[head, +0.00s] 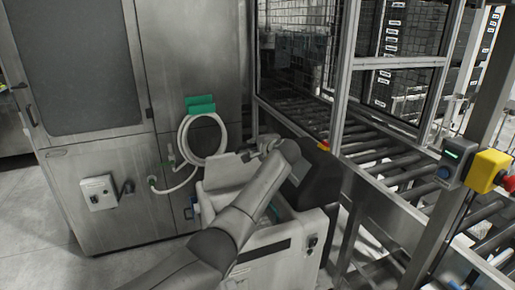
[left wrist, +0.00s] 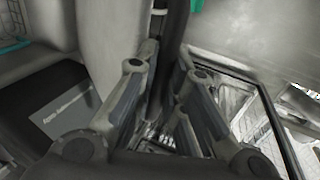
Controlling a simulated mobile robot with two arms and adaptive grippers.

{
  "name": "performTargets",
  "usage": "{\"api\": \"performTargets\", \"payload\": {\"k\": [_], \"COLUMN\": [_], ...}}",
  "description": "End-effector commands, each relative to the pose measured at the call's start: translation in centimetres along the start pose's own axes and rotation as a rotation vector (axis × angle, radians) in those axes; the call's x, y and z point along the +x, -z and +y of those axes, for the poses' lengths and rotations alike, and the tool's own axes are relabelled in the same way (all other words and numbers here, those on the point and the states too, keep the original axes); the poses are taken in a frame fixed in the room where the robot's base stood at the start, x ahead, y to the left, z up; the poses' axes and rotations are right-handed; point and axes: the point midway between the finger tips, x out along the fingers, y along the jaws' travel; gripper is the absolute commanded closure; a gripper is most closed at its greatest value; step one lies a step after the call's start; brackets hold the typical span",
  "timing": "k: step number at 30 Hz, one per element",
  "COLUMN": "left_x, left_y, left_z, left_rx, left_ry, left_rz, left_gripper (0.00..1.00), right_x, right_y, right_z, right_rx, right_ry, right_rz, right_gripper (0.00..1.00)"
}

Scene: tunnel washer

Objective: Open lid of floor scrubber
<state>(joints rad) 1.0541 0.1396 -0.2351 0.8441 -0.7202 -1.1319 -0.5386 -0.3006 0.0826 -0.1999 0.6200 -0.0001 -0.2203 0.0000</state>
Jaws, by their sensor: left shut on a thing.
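The floor scrubber (head: 270,262) stands on the floor in front of the grey machine, partly covered by my left arm. Its light grey lid (head: 225,172) appears raised and tilted above the body; my arm hides part of it. My left gripper (head: 262,148) is at the upper edge of the lid. In the left wrist view the fingers of my left gripper (left wrist: 168,65) are closed around a narrow dark edge that seems to belong to the lid. A light grey surface fills the area left of the fingers. My right gripper is not in view.
A grey machine cabinet (head: 100,170) with a coiled white hose (head: 184,140) and a green holder (head: 200,104) stands behind. A roller conveyor (head: 385,150) in a metal frame is close on the right. A yellow stop-button box (head: 487,171) is at far right. Floor at lower left is clear.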

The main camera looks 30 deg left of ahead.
Motion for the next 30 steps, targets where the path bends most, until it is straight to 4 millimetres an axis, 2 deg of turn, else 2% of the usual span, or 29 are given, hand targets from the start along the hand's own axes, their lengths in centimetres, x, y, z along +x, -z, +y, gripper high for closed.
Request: {"api": "performTargets", "payload": {"k": [6,7,12,23,30], "left_x": [0.0,0.0,0.0,-0.1,-2.0], "left_y": [0.0,0.0,0.0,0.0,0.1], "left_z": [-0.1,-0.1,-0.1,0.1,0.0], "left_rx": [-0.007,-0.008,-0.005,-0.001,-0.002], "left_ry": [0.001,0.001,0.001,-0.001,0.002], "left_rz": [0.001,0.002,0.001,0.000,0.003], "left_gripper": [1.00,0.86,0.66,0.66,0.66], "right_x": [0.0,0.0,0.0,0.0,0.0], "right_y": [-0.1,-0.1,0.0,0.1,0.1], "right_z": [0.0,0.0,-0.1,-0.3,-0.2], "right_rx": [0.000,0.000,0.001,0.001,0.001], "right_ry": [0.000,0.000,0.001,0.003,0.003], "right_rz": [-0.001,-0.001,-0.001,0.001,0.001], "right_gripper": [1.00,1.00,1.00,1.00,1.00]}}
